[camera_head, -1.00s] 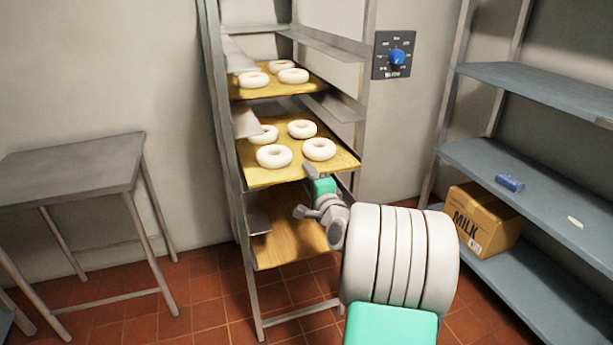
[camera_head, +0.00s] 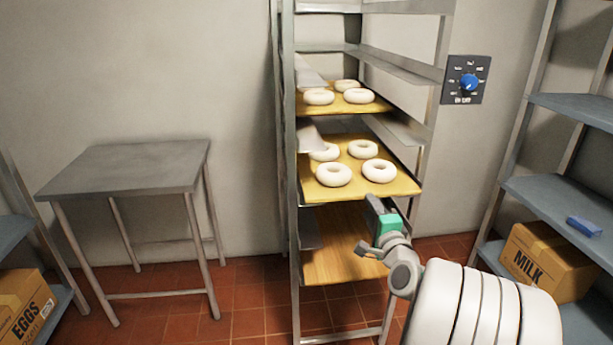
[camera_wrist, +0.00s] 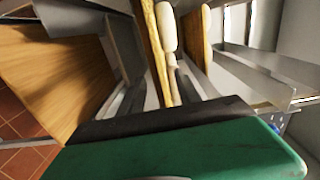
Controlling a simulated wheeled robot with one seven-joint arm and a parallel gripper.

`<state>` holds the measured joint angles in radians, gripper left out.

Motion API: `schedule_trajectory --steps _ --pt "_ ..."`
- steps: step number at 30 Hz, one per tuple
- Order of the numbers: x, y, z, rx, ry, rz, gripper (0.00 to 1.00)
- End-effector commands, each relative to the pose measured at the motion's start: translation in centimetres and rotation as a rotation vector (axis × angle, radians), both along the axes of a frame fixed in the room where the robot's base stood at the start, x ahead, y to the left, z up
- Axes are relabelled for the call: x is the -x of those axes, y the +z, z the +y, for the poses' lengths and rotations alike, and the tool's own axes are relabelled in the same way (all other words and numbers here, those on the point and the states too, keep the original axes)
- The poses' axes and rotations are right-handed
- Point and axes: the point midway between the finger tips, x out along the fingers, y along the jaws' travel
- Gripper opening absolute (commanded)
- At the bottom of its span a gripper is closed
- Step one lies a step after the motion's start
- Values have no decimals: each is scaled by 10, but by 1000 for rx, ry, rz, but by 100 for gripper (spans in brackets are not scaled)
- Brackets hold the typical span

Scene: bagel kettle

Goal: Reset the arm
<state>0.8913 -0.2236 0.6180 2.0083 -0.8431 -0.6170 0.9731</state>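My gripper (camera_head: 374,208) has a green body and grey parts. It is in front of the metal rack (camera_head: 288,190), just below the front edge of the middle tray (camera_head: 400,185). No held object shows at it. How far apart the fingers are cannot be made out. In the wrist view, the green body with a black edge fills the bottom, and the tray edges and a pale bagel (camera_wrist: 166,28) show beyond it.
White bagels (camera_head: 334,174) lie on the middle and upper trays. A bare wooden board (camera_head: 335,262) sits lower in the rack. A grey table (camera_head: 130,168) stands left with clear floor between. Shelves with a MILK box (camera_head: 548,262) stand right; an EGGS box (camera_head: 28,305) is lower left.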

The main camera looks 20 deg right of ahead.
Motion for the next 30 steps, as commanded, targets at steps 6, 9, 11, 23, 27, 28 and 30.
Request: schedule_trajectory --steps 6,9,11,23,27,28,30 --pt "-18 41 118 343 292 346 40" --pt "16 60 197 665 551 633 40" --pt "52 71 230 840 706 786 40" --pt "196 103 272 1224 1185 1162 40" --pt "196 103 272 1224 1185 1162 40" --pt "196 103 272 1224 1185 1162 40" --pt "196 103 272 1224 1185 1162 40"
